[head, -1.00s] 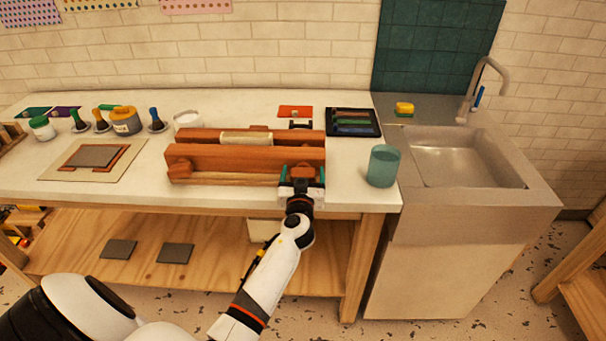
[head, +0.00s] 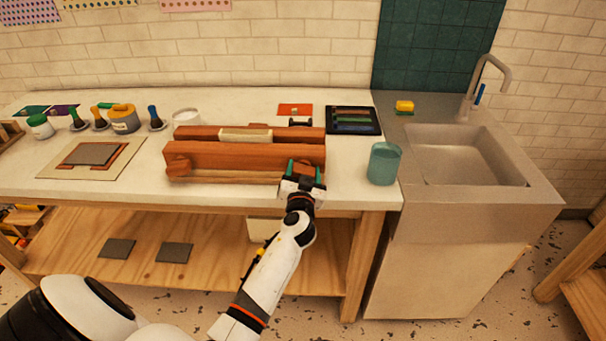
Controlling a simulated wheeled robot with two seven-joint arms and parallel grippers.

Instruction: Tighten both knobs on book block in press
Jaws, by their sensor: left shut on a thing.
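The wooden press (head: 225,156) stands on the white worktop with two reddish-brown beams. The pale book block (head: 246,135) sits between the beams, its top showing. The left knob (head: 179,166) is on the front beam's left end and nothing touches it. My right gripper is not in view.
The sink (head: 465,155) is farther right.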

